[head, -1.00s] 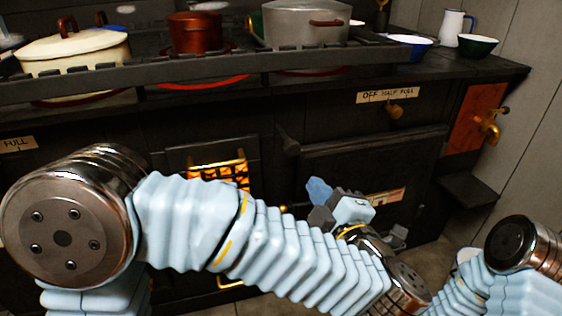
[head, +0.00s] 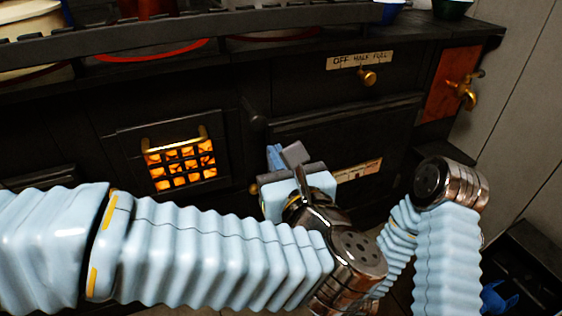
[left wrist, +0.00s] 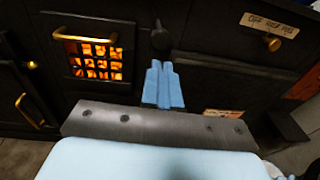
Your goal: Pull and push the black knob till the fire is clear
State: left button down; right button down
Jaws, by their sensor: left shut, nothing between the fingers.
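The black knob (head: 252,115) sticks out of the dark stove front, right of the fire grate; it also shows in the left wrist view (left wrist: 160,38). My left gripper (head: 275,157) is in front of the stove, below the knob. Its blue fingers (left wrist: 163,85) are together and empty, pointing towards the knob without visible contact. The fire (head: 182,164) glows orange behind a dark grid with a brass bar above it. My right arm (head: 446,230) shows at the right, but its gripper is not in view.
A brass knob (head: 367,77) sits under an OFF/HALF/FULL label (head: 360,60). A brass tap (head: 465,92) stands out from a copper panel at the right. A rail runs along the stove top. A small blue thing (head: 497,298) lies at the lower right, unclear.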

aim_at(258, 124)
pick_arm(q)
jog(key=p+x, duration=0.1)
jog(key=x, duration=0.8)
jog(key=shift+w, duration=0.15)
